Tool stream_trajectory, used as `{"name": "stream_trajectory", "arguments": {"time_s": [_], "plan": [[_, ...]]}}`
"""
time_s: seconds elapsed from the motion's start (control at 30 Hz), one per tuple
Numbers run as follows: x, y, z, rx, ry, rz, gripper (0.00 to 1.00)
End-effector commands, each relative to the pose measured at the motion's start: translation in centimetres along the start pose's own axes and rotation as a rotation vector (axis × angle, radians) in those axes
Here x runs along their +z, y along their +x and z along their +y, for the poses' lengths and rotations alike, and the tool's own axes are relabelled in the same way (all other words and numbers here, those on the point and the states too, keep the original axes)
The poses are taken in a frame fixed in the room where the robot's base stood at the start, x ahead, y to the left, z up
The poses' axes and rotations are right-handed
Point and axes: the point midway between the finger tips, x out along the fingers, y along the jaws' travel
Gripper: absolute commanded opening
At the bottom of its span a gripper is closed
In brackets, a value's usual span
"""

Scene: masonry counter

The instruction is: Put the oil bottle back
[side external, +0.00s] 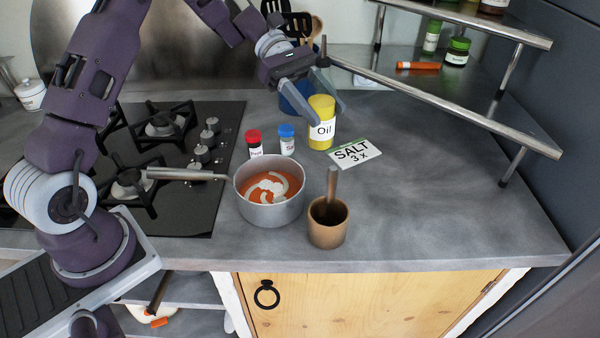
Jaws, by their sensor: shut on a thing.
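The oil bottle (321,130) is yellow with a white "Oil" label and looks upright. It is at the back of the counter, right of the blue-capped shaker. My gripper (327,108) comes down from above, with its fingers on either side of the bottle's upper part, and is shut on it. Whether the bottle's base touches the counter, I cannot tell for sure.
A pot (268,196) of orange soup, a mortar with pestle (328,222), a red-capped shaker (254,143), a blue-capped shaker (287,139) and a "SALT 3x" card (354,154) are nearby. A metal-railed shelf (450,105) stands at right. The right counter is clear.

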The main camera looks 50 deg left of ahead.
Motion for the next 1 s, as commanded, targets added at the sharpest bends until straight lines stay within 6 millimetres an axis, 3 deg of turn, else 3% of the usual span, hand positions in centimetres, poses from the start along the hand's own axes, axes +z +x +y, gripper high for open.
{"name": "stream_trajectory", "arguments": {"time_s": [0.13, 0.3, 0.6, 0.97, 1.0], "plan": [[-1.6, -0.5, 1.9, 0.131, -0.078, -0.002, 0.0], [-5.1, 1.2, 2.0, 0.137, -0.082, 0.0, 0.0], [-9.1, 3.1, 1.9, 0.137, -0.079, 0.0, 0.0], [-9.7, 3.4, 2.0, 0.137, -0.076, 0.0, 0.0], [-9.7, 3.4, 2.0, 0.137, -0.076, 0.001, 0.56]]}}
